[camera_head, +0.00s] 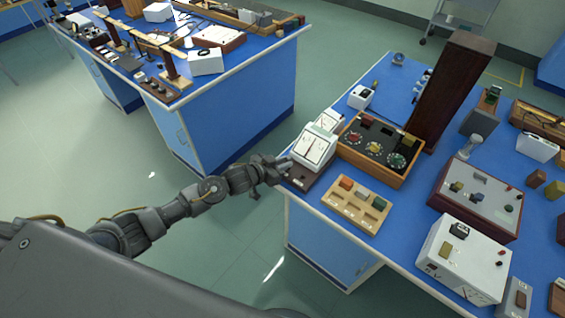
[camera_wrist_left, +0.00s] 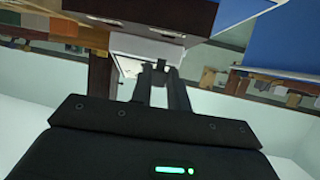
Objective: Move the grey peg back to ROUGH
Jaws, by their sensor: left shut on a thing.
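My left gripper (camera_head: 284,165) reaches in from the left to the near-left edge of the right bench, in front of a white meter box (camera_head: 314,148) on a dark base. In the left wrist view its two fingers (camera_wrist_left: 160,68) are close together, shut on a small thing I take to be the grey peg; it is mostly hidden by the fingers. A pale box face shows just beyond the fingertips. I cannot read a ROUGH label in either view. My right gripper is not in view.
A wooden tray (camera_head: 335,207) with several coloured blocks lies right of the gripper. Behind it stands an open wooden box (camera_head: 348,152) with round dials. Instrument boxes (camera_head: 478,196) crowd the right. Floor (camera_head: 235,215) left of the bench is clear.

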